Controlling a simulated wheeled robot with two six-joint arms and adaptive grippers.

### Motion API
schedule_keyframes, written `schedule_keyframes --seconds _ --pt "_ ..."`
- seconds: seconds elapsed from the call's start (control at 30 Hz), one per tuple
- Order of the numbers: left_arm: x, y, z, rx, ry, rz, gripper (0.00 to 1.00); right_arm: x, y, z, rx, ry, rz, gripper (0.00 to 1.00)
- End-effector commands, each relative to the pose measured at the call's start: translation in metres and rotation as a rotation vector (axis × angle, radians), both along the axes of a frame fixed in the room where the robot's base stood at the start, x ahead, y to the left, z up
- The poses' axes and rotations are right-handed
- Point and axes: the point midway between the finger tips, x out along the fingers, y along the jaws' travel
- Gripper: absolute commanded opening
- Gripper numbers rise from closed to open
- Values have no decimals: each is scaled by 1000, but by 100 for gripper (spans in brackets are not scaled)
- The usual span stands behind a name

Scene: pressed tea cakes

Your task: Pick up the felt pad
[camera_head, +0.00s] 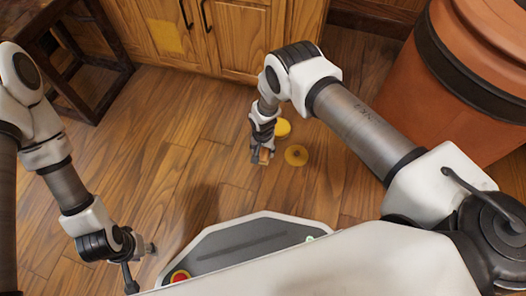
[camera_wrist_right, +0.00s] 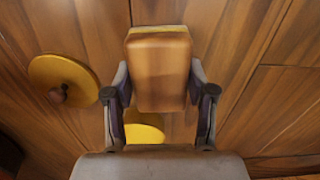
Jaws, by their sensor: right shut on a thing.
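My right gripper (camera_head: 262,157) is shut on a brown block with a yellow strip along its far edge, which looks like the felt pad (camera_wrist_right: 160,72). In the right wrist view the fingers (camera_wrist_right: 160,105) press on its two sides. In the head view the block (camera_head: 265,157) shows small and brown between the fingertips, and the floor lies below it. I cannot tell how high it is held. My left gripper (camera_head: 142,268) is at the lower left, its fingers apart and nothing seen between them.
A yellow disc with a brown knob (camera_head: 296,155) lies on the wooden floor right of the right gripper. A plain yellow round piece (camera_head: 283,127) lies behind it. Wooden cabinets (camera_head: 230,40) stand at the back, a large orange-brown barrel (camera_head: 430,90) at the right.

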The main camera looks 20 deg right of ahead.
Motion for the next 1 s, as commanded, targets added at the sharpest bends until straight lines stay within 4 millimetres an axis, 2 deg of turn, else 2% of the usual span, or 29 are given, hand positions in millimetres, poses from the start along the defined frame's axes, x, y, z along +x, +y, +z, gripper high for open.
schedule_keyframes --seconds 0.17,0.27,0.5,0.67,0.97,1.0 --pt "0 0 0 0 0 0 40 0 0 0 0 0 0 15" --pt "0 0 6 0 1 0 40 0 0 10 0 0 0 15" --pt "-2 -1 42 -1 5 -6 40 0 0 68 -1 -1 0 15" --pt "-2 -1 56 -1 5 -7 40 0 0 96 -1 -1 0 15" --pt "-2 -1 55 -1 5 -7 40 0 0 100 0 0 0 15" --pt "-2 -1 55 -1 5 -7 40 0 0 100 0 0 0 48"
